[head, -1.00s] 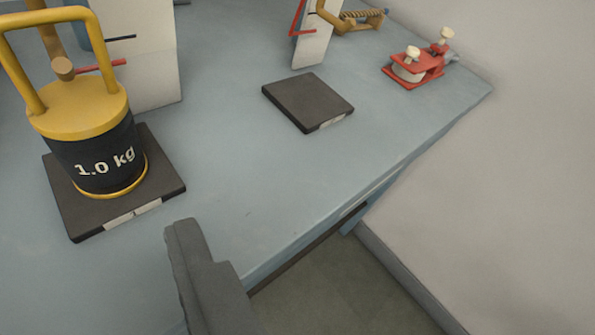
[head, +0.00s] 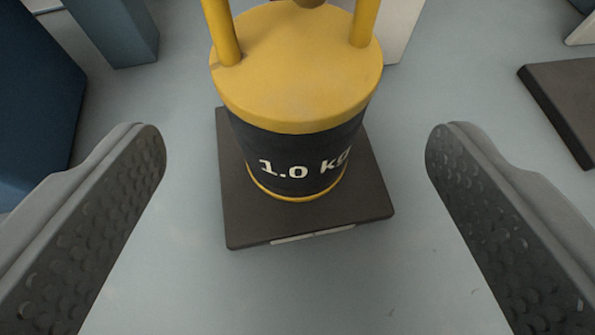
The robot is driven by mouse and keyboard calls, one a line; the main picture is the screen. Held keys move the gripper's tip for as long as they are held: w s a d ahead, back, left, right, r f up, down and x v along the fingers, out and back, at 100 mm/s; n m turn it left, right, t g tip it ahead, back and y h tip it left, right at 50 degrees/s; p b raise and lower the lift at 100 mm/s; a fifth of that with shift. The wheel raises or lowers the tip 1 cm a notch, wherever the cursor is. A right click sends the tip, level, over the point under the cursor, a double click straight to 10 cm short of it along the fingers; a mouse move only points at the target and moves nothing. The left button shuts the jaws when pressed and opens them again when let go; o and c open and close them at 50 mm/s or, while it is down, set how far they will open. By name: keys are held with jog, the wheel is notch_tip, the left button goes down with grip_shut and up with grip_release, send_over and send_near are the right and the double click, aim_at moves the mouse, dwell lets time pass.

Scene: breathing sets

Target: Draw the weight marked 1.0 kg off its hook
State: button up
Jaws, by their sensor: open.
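The weight marked 1.0 kg (head: 297,95) is a cylinder with a yellow top and a black band, at the upper middle of the head view. Its two yellow handle posts rise out of the frame. A brown rounded end, perhaps the hook (head: 312,3), shows between the posts at the top edge; the rest of it is cut off. The weight is above or on a dark square pad (head: 300,225); I cannot tell if they touch. My gripper (head: 297,150) is open and empty, its two grey fingers wide apart, one on each side of the weight and nearer the camera.
A second dark pad (head: 565,95) lies at the right. A pale panel (head: 402,30) stands behind the weight. The blue-grey table in front is clear.

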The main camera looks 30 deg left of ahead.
aim_at(298, 126)
jog(key=shift+x, duration=2.55)
jog(key=shift+r, duration=0.1)
grip_shut()
jog(key=shift+r, duration=0.2)
jog(key=shift+s+d, duration=0.1)
jog(key=shift+s+d, duration=1.1)
jog(key=shift+s, duration=0.3)
jog(key=shift+s+d, duration=1.15)
jog(key=shift+s, duration=0.3)
jog(key=shift+s, duration=0.1)
